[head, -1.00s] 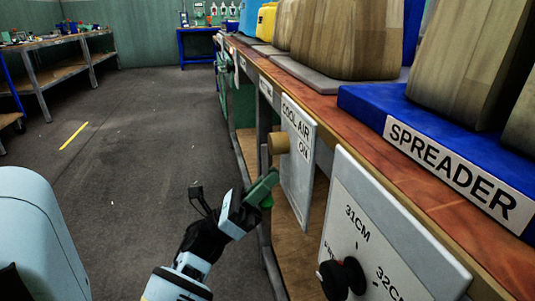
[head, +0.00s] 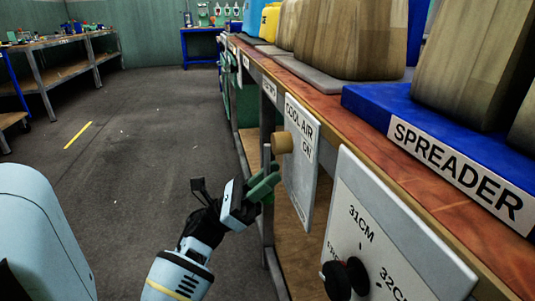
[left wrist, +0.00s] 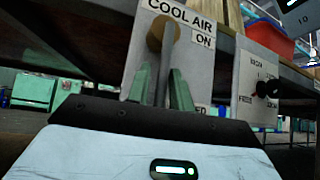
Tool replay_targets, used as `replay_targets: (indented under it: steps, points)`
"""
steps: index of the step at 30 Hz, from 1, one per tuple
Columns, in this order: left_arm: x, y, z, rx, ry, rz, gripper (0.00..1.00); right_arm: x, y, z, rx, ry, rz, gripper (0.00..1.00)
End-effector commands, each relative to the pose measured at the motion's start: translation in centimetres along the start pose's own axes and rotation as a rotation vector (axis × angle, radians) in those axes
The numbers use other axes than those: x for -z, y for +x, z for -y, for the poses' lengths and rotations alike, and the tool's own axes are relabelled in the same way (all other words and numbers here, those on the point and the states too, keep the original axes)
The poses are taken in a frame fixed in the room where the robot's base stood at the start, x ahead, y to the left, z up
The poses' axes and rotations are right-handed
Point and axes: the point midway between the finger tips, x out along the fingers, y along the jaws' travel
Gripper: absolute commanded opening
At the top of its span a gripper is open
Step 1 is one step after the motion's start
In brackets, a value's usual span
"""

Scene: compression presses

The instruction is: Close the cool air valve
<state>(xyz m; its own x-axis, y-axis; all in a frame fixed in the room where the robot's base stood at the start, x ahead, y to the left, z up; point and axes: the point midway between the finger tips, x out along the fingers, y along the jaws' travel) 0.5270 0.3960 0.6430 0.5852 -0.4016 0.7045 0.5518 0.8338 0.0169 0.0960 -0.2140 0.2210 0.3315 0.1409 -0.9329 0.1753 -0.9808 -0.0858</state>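The cool air valve is a tan round knob (head: 282,143) on a white panel (head: 302,150) marked COOL AIR and ON. The panel hangs on the bench side. In the left wrist view the knob (left wrist: 163,34) has a grey lever (left wrist: 166,65) pointing down. A partly hidden label (left wrist: 198,110) ending in "ED" shows lower right. My left gripper (head: 268,183) is just below the knob in the head view. Its green fingers (left wrist: 161,88) are apart, with the lever appearing between them. I cannot tell whether they touch it. My right gripper is not in view.
A second white panel (head: 385,225) with a black and red dial (head: 345,278) is nearer me on the right. The wooden bench top (head: 345,105) carries a blue SPREADER base (head: 450,150) and wooden blocks. The floor (head: 130,140) at left is clear.

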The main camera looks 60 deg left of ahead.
Motion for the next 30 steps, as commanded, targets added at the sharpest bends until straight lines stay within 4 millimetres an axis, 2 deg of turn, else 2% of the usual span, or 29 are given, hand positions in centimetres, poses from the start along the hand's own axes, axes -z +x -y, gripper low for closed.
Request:
replay_targets:
  steps: [2,13,24,30]
  points:
    - [0.0,0.0,0.0,0.001,-0.001,0.000,0.33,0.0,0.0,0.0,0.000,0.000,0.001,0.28]
    - [0.1,-0.6,0.0,0.000,-0.005,-0.001,0.33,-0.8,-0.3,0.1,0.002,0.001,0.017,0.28]
    - [0.0,-6.0,0.0,-0.003,-0.004,-0.002,0.33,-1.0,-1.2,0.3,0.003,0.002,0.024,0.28]
    - [0.0,-7.6,0.0,0.000,-0.003,0.000,0.33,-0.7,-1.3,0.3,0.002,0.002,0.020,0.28]
